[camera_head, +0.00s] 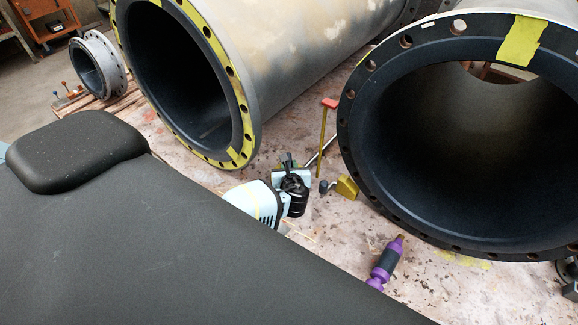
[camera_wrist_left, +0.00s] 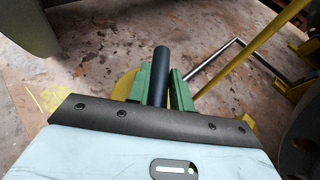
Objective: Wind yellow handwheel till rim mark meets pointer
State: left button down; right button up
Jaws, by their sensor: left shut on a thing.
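My left gripper (camera_head: 288,178) reaches in low between the two big pipes. In the left wrist view its green fingers (camera_wrist_left: 161,84) are shut on an upright black handle (camera_wrist_left: 162,66). A yellow round part (camera_wrist_left: 124,86), apparently the yellow handwheel, shows behind and beside the fingers; most of it is hidden by the fingers and gripper body. In the head view I cannot make out the wheel behind the gripper. I cannot make out a rim mark or identify a pointer in either view. My right gripper is not in view.
A yellow post with a red top (camera_head: 323,132) and a yellow block (camera_head: 347,187) stand close right of the gripper. Large flanged pipes lie left (camera_head: 243,120) and right (camera_head: 350,150). A purple and black bottle-like object (camera_head: 385,262) lies on the stained floor (camera_head: 325,240).

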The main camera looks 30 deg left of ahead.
pick_arm(q)
jog(key=n+g+y, duration=0.2)
jog(key=shift+w+d+f+n+b, duration=0.1)
jog(key=shift+d+f+n+b, duration=0.1)
jog(key=shift+n+b, duration=0.1)
jog(key=n+g+y+b, duration=0.1)
jog(key=n+g+y, duration=0.1)
jog(key=g, duration=0.1)
jog(key=shift+w+f+n, duration=0.1)
jog(key=shift+n, duration=0.2)
jog(key=n+g+y+b, duration=0.1)
jog(key=n+g+b, duration=0.1)
jog(key=shift+n+g, duration=0.4)
jog(key=shift+w+n+g+b, duration=0.1)
jog(key=shift+n+g+b, duration=0.3)
jog(key=shift+g, duration=0.1)
jog(key=shift+r, duration=0.2)
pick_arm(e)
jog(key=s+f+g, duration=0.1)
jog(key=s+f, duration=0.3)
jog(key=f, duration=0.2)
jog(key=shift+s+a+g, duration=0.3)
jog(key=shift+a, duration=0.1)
pick_arm(q)
jog(key=shift+r+n+g+y, duration=0.1)
jog(key=shift+n+g+y, duration=0.2)
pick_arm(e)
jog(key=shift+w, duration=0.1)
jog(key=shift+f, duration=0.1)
